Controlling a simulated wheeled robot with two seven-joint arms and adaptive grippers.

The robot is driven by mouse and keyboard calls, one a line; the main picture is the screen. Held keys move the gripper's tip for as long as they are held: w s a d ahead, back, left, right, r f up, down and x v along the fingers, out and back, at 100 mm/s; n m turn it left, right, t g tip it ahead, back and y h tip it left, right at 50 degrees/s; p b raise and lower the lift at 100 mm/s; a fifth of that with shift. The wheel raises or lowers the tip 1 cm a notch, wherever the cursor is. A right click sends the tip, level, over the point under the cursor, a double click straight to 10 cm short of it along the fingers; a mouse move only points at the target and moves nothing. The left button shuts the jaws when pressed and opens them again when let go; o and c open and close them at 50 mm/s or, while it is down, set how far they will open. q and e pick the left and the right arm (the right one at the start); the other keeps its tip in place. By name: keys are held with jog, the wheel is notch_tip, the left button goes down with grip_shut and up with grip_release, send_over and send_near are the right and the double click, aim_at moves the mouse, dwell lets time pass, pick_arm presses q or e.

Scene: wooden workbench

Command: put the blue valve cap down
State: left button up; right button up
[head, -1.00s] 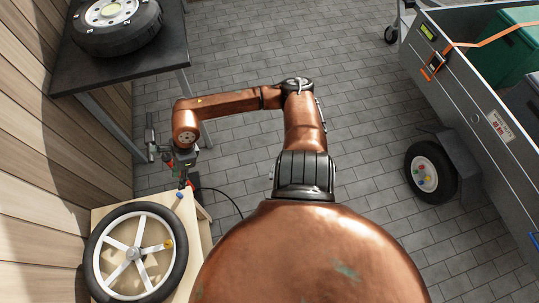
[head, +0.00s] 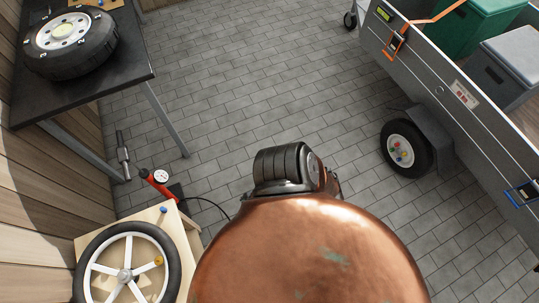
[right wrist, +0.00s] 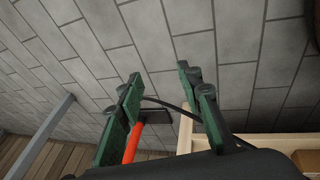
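The blue valve cap (head: 163,210) rests on the pale wooden bench (head: 182,232), near its far corner and just beyond the spoked wheel's (head: 104,240) tyre. Nothing holds it. My right gripper (right wrist: 158,80) shows in the right wrist view with its green fingers spread apart and nothing between them. Grey paving and a red pump part (right wrist: 134,142) lie behind it. My right gripper is not in the head view, where only a stub of an arm shows. My left gripper is in neither view.
A red pump with a gauge (head: 160,177) stands behind the bench, with a black hose. A dark table (head: 130,72) holds another wheel at top left. A trailer (head: 455,90) stands at right. Paving between is clear.

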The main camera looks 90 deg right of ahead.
jog(key=s+a+f+m+g, duration=0.1)
jog(key=s+a+f+g, duration=0.1)
jog(key=s+a, duration=0.3)
jog(key=s+a+f+m+g+y, duration=0.1)
jog(key=s+a+f+m+g, duration=0.1)
jog(key=s, duration=1)
jog(key=a+f, duration=0.1)
jog(key=a, duration=0.1)
jog(key=shift+a+f+y, duration=0.3)
jog(key=shift+a+f, duration=0.05)
jog(key=shift+w, duration=0.1)
